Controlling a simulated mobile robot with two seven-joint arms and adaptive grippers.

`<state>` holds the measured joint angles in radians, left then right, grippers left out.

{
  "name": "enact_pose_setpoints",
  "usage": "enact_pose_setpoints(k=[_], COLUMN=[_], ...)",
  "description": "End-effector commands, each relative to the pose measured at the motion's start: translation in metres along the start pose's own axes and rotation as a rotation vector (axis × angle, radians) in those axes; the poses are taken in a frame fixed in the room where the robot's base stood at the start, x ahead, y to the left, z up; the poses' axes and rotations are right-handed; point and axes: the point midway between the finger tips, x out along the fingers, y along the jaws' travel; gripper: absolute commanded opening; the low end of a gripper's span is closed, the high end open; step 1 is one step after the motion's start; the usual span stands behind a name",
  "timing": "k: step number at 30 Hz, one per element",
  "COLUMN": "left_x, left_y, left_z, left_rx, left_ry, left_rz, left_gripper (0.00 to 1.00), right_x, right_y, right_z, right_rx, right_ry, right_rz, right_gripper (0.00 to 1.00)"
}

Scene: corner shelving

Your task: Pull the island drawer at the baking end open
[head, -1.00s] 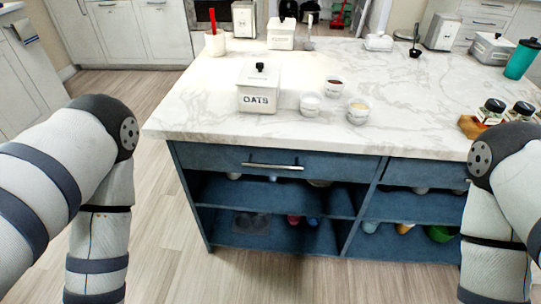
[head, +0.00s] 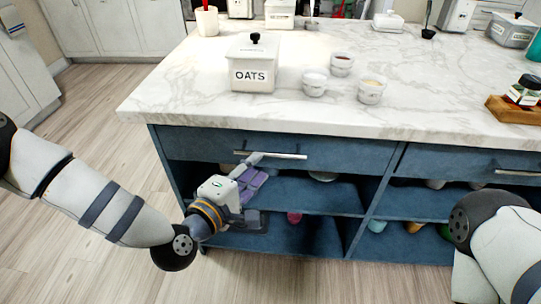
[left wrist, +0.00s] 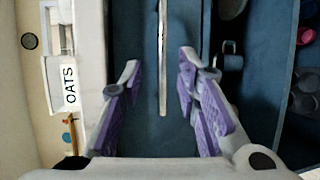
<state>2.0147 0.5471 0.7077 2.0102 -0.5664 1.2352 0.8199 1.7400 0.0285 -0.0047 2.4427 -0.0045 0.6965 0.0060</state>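The blue island drawer (head: 345,149) under the oats canister is flush with the island front, with a horizontal silver bar handle (head: 285,156). The handle also shows in the left wrist view (left wrist: 162,60), upright in that picture. My left gripper (head: 252,165) is in front of the drawer by the handle's left part. In the left wrist view my left gripper (left wrist: 158,70) has its purple-padded fingers spread, with the handle in line with the gap between them. I see no finger touching the handle. My right gripper is out of the picture; only part of my right arm shows.
The oats canister (head: 253,68) and small bowls stand on the marble top (head: 190,98), whose edge overhangs the drawer. Open shelves (head: 305,190) with items lie below it. A second drawer (head: 465,163) is to the right. The floor at left is clear.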

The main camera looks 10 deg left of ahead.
Motion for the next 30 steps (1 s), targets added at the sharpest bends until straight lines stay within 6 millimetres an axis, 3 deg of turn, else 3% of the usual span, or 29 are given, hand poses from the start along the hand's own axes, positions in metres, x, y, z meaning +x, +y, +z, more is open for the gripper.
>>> enact_pose_setpoints(k=[6, 10, 20, 24, 30], left_x=[0.052, 0.07, 0.076, 0.076, 0.076], left_y=[-0.003, -0.003, -0.002, -0.003, -0.002], left_z=[0.001, 0.002, 0.001, 0.001, 0.001], left_rx=[0.001, 0.001, 0.0, 0.001, 0.001], left_ry=[-0.002, -0.003, -0.002, -0.003, -0.003], left_rz=[-0.004, -0.006, -0.006, -0.007, -0.006], left_gripper=[0.3, 0.3, 0.3, 0.0, 0.0], right_x=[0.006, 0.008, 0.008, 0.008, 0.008], right_y=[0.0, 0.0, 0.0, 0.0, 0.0], right_z=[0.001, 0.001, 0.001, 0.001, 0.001], right_rx=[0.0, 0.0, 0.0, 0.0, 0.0], right_ry=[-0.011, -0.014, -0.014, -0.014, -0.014], right_rz=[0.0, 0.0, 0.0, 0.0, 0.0], right_gripper=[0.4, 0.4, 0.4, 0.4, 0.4])
